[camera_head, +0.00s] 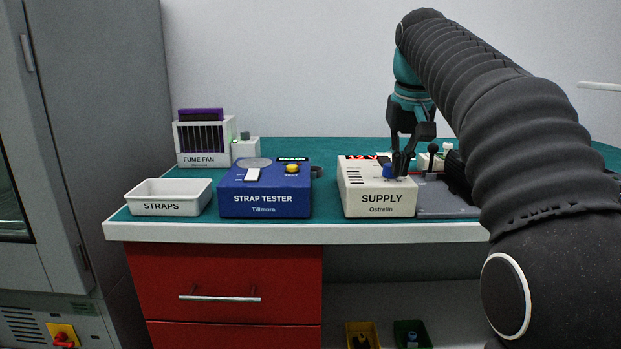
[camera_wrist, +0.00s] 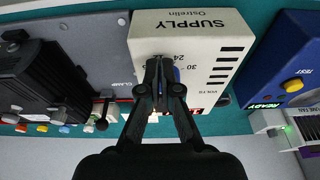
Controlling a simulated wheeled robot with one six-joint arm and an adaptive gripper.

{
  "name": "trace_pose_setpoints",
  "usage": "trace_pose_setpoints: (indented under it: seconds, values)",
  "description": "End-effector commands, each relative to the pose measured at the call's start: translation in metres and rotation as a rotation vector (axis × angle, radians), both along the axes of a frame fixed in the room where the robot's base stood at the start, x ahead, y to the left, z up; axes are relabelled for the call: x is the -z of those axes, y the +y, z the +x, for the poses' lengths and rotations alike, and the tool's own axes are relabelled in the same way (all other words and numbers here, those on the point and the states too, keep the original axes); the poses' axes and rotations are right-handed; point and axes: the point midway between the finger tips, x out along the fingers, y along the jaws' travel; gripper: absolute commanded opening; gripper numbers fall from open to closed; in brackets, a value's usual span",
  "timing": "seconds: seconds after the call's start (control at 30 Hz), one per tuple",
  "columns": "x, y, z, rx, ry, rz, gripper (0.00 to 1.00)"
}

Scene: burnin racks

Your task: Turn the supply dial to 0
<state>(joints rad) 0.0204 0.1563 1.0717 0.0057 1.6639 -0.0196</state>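The cream supply box (camera_head: 380,197) stands on the green bench top, with the blue supply dial (camera_head: 388,171) on its upper face. It also shows in the wrist view, upside down (camera_wrist: 196,36). My gripper (camera_head: 401,165) reaches down to the dial from above. In the wrist view, its dark fingers (camera_wrist: 161,70) come close together at the dial and look shut on it. A sliver of blue dial (camera_wrist: 177,74) shows beside the right finger. Printed marks 24 and 30 show near the fingers. The fingers hide most of the dial, and its pointer cannot be read.
The blue strap tester (camera_head: 264,197) stands left of the supply box, with a white straps tray (camera_head: 170,198) and fume fan (camera_head: 204,142) beyond. A grey plate (camera_head: 442,200) with a dark lever device (camera_wrist: 47,75) adjoins the supply box.

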Motion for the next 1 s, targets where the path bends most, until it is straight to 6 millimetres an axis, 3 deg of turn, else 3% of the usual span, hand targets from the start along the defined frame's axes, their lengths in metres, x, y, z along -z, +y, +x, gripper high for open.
trace_pose_setpoints:
  seconds: [1.0]
  values:
    - [-0.0013,-0.0061,-0.0061,0.001,-0.002,0.0,0.0]
